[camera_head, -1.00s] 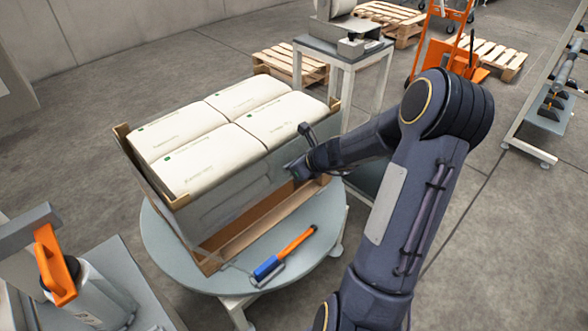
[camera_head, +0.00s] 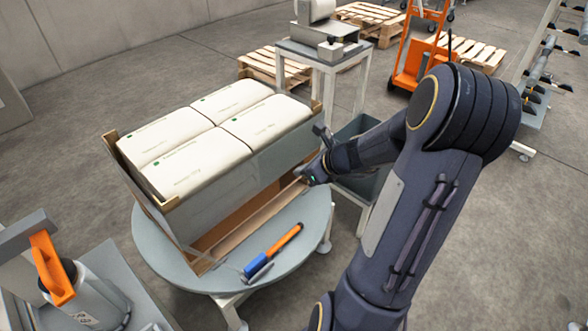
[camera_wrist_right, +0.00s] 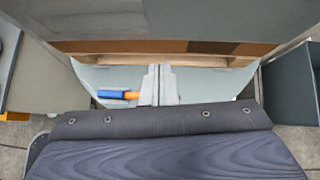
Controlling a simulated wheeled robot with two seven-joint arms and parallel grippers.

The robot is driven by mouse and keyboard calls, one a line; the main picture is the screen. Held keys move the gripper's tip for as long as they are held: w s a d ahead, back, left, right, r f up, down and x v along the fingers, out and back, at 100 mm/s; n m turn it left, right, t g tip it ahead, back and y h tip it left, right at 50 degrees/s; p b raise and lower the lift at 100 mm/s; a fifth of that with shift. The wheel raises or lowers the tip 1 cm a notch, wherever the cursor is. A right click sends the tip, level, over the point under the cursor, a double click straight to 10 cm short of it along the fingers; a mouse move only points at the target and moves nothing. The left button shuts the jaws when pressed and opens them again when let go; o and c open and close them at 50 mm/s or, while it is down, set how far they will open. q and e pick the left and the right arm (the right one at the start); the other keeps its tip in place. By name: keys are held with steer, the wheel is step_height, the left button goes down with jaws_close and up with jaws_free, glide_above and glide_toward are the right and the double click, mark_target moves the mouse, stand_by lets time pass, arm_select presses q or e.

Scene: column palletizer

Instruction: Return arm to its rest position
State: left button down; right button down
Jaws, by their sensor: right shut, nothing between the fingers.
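My right arm comes in from the lower right of the head view and bends back at the elbow. My right gripper (camera_head: 308,175) is small there, by the right side of the bag stack, above the round table. In the right wrist view its fingers (camera_wrist_right: 157,85) are together with nothing between them. The stack has several white bags (camera_head: 265,120) on top, with grey sheet around its side and brown corner boards. It stands on the grey round table (camera_head: 165,245). My left gripper is not in view.
A blue-and-orange handled tool (camera_head: 285,240) lies on the round table's front. A grey stand (camera_head: 325,50) carries a machine behind. A dark bin (camera_head: 365,180) is beside my right forearm. An orange-handled device (camera_head: 50,268) stands at lower left. Pallets (camera_head: 270,67) lie at the back.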

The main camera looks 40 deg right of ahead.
steer(key=shift+s+r, duration=0.4)
steer(key=shift+s, duration=0.1)
steer(key=s+a+r+n+g+y, duration=0.1)
steer(key=a+r+n+y, duration=0.1)
steer(key=a+r+n, duration=0.35)
steer(key=s+a+r+n+y, duration=0.1)
steer(key=s+a+r+n, duration=0.1)
steer(key=a+n, duration=0.65)
steer(key=s+a+n+g, duration=0.2)
steer(key=s+a+n, duration=0.95)
steer(key=n, duration=0.65)
step_height(320, 180, up, 13)
steer(key=s+d+p, duration=0.1)
steer(key=d+p, duration=0.1)
steer(key=p, duration=1.1)
steer(key=shift+s+r+g+h, duration=0.2)
steer(key=shift+s+g+h, duration=0.1)
steer(key=shift+s+h, duration=0.1)
